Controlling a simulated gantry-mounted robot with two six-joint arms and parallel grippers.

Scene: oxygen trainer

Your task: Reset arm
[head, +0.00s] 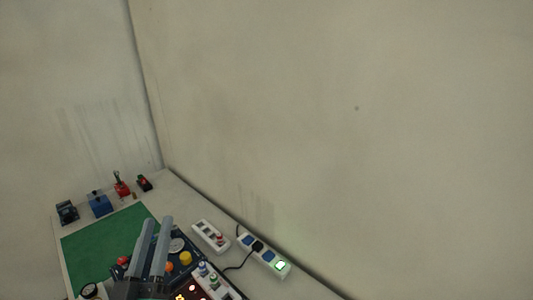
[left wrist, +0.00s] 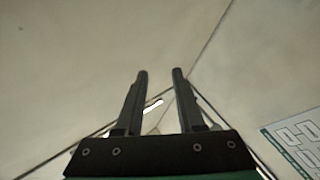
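My left gripper (head: 159,221) is at the bottom of the head view, in front of the trainer panel. Its two grey fingers point up and away. In the left wrist view the gripper (left wrist: 159,72) shows its two dark fingers apart with a gap between the tips. Nothing is held between them. The arm links are mostly out of view. My right gripper is in neither view.
A green mat (head: 95,246) lies on the corner table. Behind it stand a blue box (head: 100,204) and a red device (head: 121,187). The dark panel with a yellow knob (head: 185,258) is partly hidden by my gripper. A lit power strip (head: 264,256) lies along the wall.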

